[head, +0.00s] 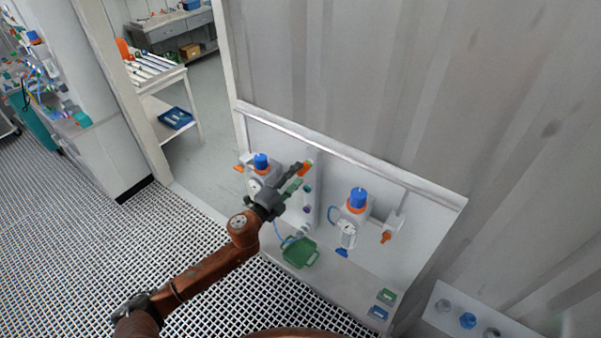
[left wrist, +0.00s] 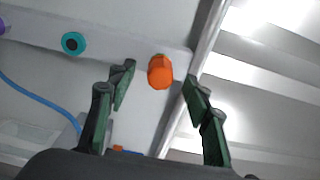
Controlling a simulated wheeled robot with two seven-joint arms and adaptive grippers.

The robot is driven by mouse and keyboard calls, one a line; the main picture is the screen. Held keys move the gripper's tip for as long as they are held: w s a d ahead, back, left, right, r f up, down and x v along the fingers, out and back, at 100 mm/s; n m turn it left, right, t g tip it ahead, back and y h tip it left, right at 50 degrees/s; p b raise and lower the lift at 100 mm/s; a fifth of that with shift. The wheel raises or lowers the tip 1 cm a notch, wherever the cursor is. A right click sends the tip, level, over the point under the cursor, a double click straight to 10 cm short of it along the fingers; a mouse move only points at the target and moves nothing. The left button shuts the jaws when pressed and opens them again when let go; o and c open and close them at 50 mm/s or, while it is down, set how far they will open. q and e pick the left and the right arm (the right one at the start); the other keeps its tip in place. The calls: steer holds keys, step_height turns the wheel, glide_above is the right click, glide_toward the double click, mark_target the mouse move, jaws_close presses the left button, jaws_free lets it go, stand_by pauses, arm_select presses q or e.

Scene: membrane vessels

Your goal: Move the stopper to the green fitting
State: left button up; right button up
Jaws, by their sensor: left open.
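The orange stopper (left wrist: 160,73) sits on the pale upright post, with a sliver of green showing behind it. In the head view the stopper (head: 308,167) is at the post's top. A green-teal round fitting (left wrist: 72,43) with a dark centre is lower on the same post; it shows small in the head view (head: 307,188). My left gripper (left wrist: 158,88) is open, its fingers on either side of the stopper with gaps visible; depth contact cannot be told. In the head view the left gripper (head: 298,177) reaches to the post. My right gripper is out of view.
A purple fitting (head: 307,210) is lower on the post. Blue-capped vessels stand left (head: 261,163) and right (head: 358,198). A blue tube (left wrist: 40,97) runs near the post. A green tray (head: 300,254) lies below. The panel wall is close behind.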

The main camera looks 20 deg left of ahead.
arm_select(q)
steer(key=v, duration=0.9)
steer(key=shift+s, duration=0.15)
